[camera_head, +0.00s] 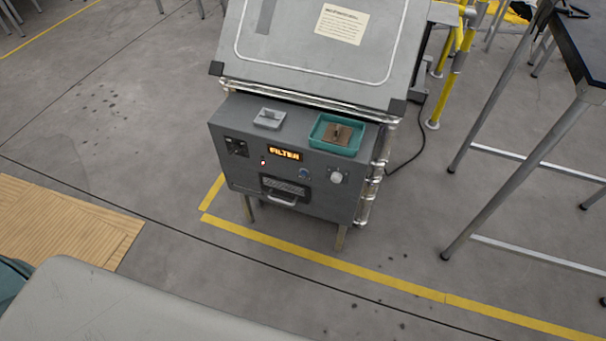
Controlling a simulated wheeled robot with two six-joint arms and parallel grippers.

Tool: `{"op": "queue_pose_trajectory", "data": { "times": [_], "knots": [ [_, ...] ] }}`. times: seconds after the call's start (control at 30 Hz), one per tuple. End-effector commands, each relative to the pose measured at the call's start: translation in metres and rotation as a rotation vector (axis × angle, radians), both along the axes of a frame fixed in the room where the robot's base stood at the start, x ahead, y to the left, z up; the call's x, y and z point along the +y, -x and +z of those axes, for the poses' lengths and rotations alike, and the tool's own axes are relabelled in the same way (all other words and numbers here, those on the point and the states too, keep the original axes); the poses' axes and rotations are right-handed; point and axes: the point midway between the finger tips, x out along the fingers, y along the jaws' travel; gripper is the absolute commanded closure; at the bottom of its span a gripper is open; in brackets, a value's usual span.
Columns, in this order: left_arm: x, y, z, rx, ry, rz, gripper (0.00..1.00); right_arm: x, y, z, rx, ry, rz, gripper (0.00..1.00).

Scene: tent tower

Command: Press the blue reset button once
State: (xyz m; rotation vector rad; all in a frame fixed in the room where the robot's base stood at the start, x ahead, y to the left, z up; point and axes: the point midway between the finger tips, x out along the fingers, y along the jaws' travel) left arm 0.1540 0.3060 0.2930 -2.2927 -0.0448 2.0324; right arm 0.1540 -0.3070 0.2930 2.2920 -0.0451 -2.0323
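A small round blue button (304,173) sits on the front face of a grey machine (232,176), right of centre. The machine's amber display (285,153) reads "FILTER" above and left of the button. A small red light (263,162) shows left of the button, and a pale round knob (336,177) is to its right. A drawer with a handle (282,200) is below. Neither of my grippers is in view, and nothing covers the button.
On the machine's top are a teal tray (320,139) holding a brown item and a small grey block (269,118). Yellow floor tape (300,255) runs in front. A dark-topped table (580,40) with metal legs stands at right; the floor at left is mostly clear.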

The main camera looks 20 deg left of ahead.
Motion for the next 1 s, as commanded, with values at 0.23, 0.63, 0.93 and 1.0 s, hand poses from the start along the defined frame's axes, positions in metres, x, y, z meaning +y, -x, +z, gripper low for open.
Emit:
{"op": "queue_pose_trajectory", "data": {
  "times": [0.23, 0.63, 0.93, 1.0],
  "knots": [
    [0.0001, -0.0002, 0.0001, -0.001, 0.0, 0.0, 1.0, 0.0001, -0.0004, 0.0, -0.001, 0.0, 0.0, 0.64],
    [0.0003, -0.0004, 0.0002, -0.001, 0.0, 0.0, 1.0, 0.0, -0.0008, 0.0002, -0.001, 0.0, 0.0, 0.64],
    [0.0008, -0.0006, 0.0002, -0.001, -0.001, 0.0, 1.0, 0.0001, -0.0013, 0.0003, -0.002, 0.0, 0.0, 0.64],
    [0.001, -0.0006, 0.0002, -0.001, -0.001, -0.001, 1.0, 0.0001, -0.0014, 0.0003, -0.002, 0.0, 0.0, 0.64]
  ]
}}
